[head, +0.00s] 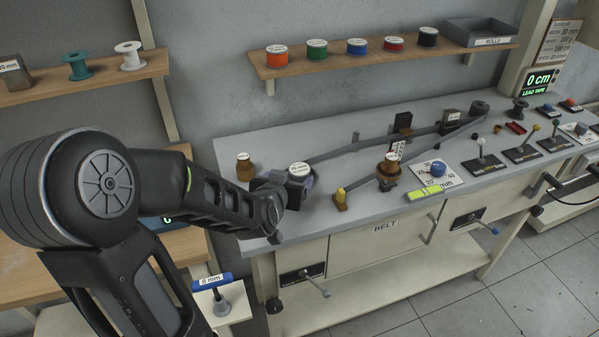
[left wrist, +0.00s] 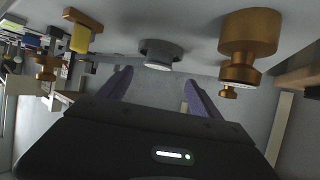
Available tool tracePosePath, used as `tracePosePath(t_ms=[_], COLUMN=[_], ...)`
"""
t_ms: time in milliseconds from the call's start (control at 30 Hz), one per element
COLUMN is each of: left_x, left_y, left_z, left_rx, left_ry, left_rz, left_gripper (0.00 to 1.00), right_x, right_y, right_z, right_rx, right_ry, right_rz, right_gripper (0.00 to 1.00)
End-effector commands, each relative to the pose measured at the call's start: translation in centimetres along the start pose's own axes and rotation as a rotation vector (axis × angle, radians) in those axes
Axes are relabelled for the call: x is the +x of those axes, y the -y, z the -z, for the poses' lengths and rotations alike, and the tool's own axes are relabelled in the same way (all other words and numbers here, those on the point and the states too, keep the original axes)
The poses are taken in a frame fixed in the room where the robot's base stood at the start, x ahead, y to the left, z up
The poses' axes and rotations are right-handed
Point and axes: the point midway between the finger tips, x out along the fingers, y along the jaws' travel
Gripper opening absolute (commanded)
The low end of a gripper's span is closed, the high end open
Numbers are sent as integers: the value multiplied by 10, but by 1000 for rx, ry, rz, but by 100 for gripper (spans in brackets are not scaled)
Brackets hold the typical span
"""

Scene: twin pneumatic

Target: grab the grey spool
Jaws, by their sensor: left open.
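The grey spool (head: 299,171) stands upright on the bench, its round white label facing up. In the left wrist view the grey spool (left wrist: 160,52) appears upside down, ahead of the fingers and roughly in line with the gap between them. My left gripper (head: 291,184) is at the spool in the head view, with one purple finger showing beside it. In the left wrist view my left gripper (left wrist: 157,82) is open with nothing between its fingers. The head view does not show clearly whether a finger touches the spool. My right gripper is not in view.
A brass piece (head: 244,168) stands just left of the spool. A yellow-topped brass post (head: 340,198) and a belt track (head: 345,152) are to its right. A shelf (head: 490,52) with several coloured rolls hangs behind. The bench front left is mostly clear.

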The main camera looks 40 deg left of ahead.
Motion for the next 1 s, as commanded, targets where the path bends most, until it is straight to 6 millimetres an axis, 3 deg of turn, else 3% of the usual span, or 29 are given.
tracePosePath(t_ms=[233, 667, 1000], left_x=[22, 28, 69], left_y=[0, -1, -4], left_z=[0, 0, 0], left_rx=[0, 0, -1], left_ry=[2, 3, 2], left_rz=[0, -1, 0], left_gripper=[74, 74, 74], right_x=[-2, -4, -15], right_y=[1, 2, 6], right_z=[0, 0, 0], right_rx=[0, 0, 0], right_ry=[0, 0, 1], right_rz=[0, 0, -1], right_gripper=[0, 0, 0])
